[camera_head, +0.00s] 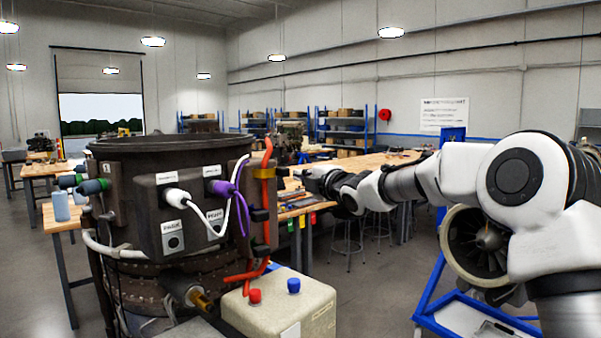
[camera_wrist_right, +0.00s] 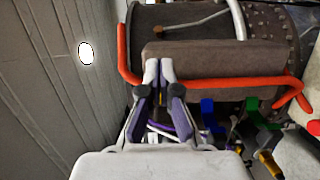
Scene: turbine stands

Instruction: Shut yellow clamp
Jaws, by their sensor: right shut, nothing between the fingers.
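The turbine stand (camera_head: 138,210) is a dark, round metal body at the left, with an orange cable along its right side. My right gripper (camera_head: 303,179) is just right of it, fingers shut and empty. In the wrist view the shut fingertips (camera_wrist_right: 159,68) lie in front of the brown housing (camera_wrist_right: 215,62), above the orange cable (camera_wrist_right: 225,91). A small yellow patch shows between the fingers, mostly hidden; I cannot tell if it is the yellow clamp or whether that clamp is open. My left gripper is not in view.
A blue clamp (camera_wrist_right: 207,112) and a green clamp (camera_wrist_right: 256,115) sit right of the fingers in the wrist view. A beige box (camera_head: 280,308) with red and blue buttons stands in front. Wooden tables (camera_head: 365,166) and a blue turbine cart (camera_head: 432,290) are to the right.

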